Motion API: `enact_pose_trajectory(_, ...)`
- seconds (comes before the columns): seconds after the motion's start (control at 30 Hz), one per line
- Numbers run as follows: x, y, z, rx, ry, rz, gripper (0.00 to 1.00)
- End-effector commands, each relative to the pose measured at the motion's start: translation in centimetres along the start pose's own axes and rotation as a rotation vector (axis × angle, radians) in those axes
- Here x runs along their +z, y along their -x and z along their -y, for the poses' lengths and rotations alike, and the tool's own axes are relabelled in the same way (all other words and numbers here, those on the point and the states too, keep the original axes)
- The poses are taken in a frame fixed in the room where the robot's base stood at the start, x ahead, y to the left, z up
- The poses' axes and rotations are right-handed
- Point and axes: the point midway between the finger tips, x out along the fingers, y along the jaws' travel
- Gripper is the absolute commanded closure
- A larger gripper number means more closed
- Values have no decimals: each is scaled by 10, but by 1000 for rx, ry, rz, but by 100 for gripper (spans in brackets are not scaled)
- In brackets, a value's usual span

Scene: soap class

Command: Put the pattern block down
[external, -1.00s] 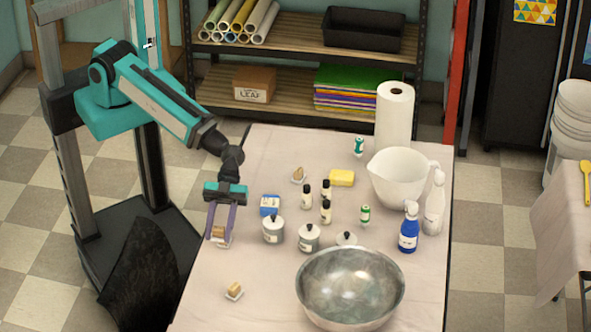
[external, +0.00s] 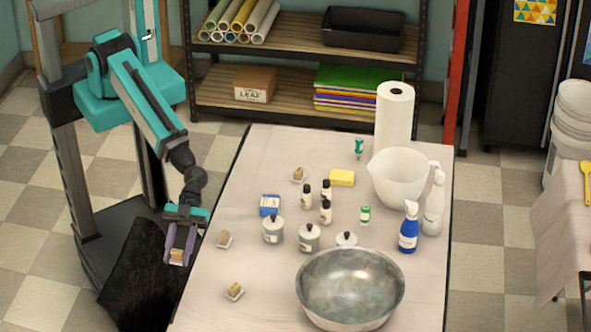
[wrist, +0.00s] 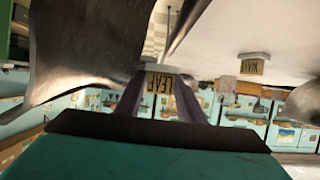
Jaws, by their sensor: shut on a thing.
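A pattern block (wrist: 160,82), tan with a pale base and the dark word LEAF on it, sits between my fingertips in the wrist view. It also shows as a small tan block (external: 177,256) in the external view. My gripper (external: 180,250) is shut on it, held out beyond the table's left edge. Other tan blocks with white bases stand on the table: one by the left edge (external: 224,238), one near the front left (external: 234,290) and one farther back (external: 298,173). One lettered block (wrist: 253,66) shows right of the held one in the wrist view.
The pale table (external: 215,275) has a steel bowl (external: 350,288) at the front and lidded jars, small bottles and a blue box (external: 270,205) in the middle. Shelves stand behind; a cardboard box (external: 254,84) there also reads LEAF. The table's front left is mostly clear.

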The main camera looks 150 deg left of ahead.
Motion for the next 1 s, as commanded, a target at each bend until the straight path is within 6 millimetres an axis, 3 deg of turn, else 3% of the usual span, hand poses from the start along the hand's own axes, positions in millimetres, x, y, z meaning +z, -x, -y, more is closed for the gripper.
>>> enact_pose_trajectory(0.33,0,-2,2,0,0,0,87)
enact_pose_trajectory(0.63,-4,-24,19,-1,-1,0,87)
enact_pose_trajectory(1.0,-5,-28,20,4,-2,-5,87)
